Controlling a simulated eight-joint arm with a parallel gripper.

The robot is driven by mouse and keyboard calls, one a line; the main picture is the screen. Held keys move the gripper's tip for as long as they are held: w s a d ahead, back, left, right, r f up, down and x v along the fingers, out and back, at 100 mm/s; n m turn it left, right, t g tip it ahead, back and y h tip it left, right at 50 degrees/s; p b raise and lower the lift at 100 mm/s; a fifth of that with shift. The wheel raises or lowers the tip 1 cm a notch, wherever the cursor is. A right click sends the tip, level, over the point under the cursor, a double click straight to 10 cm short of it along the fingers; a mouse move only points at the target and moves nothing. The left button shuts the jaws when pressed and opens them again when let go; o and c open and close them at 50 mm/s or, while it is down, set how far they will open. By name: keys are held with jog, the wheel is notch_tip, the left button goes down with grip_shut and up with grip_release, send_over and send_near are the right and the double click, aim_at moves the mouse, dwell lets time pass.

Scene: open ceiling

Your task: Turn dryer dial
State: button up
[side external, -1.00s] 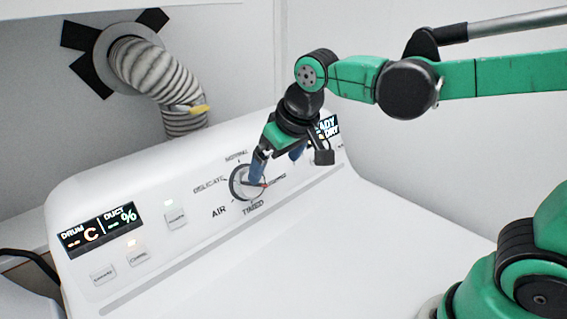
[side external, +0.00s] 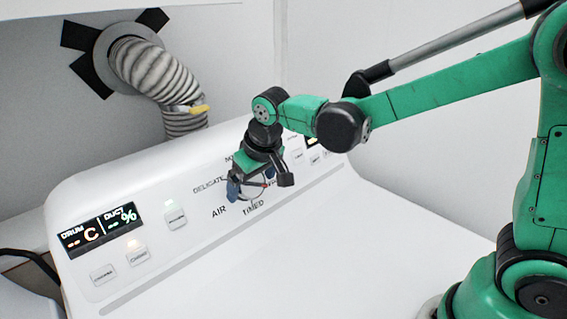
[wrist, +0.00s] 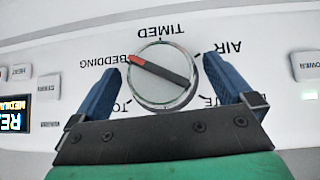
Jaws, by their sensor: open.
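The dryer dial (wrist: 162,92) is a round white and silver knob with a dark bar across it and a red tip. In the wrist view the red tip points toward the word BEDDING. In the side view the dial (side external: 254,190) is partly hidden behind my gripper (side external: 248,192). My gripper also shows in the wrist view (wrist: 168,84), open, with one blue finger on each side of the dial. A gap shows between each finger and the knob there; I cannot tell how near the fingertips are to the panel.
The white dryer panel (side external: 200,236) carries several buttons and a DRUM/DUCT display (side external: 98,229) to the left. A ribbed grey duct hose (side external: 160,78) hangs on the wall behind. The flat white dryer top (side external: 330,250) in front is clear.

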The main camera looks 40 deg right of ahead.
jog(key=c, duration=1.1)
jog(key=shift+c, duration=0.2)
jog(key=shift+y, duration=0.3)
jog(key=m+y, duration=0.3)
jog(key=y, duration=0.1)
jog(key=shift+d, duration=0.25)
jog(key=m+t+y, duration=0.1)
jog(key=y, duration=0.1)
jog(key=m+y, duration=0.2)
jog(key=shift+s+d+f+m+t, duration=0.1)
jog(key=shift+f+m+t, duration=0.1)
jog(key=shift+m+t, duration=0.15)
jog(key=o, duration=1.1)
jog(key=shift+o, duration=0.2)
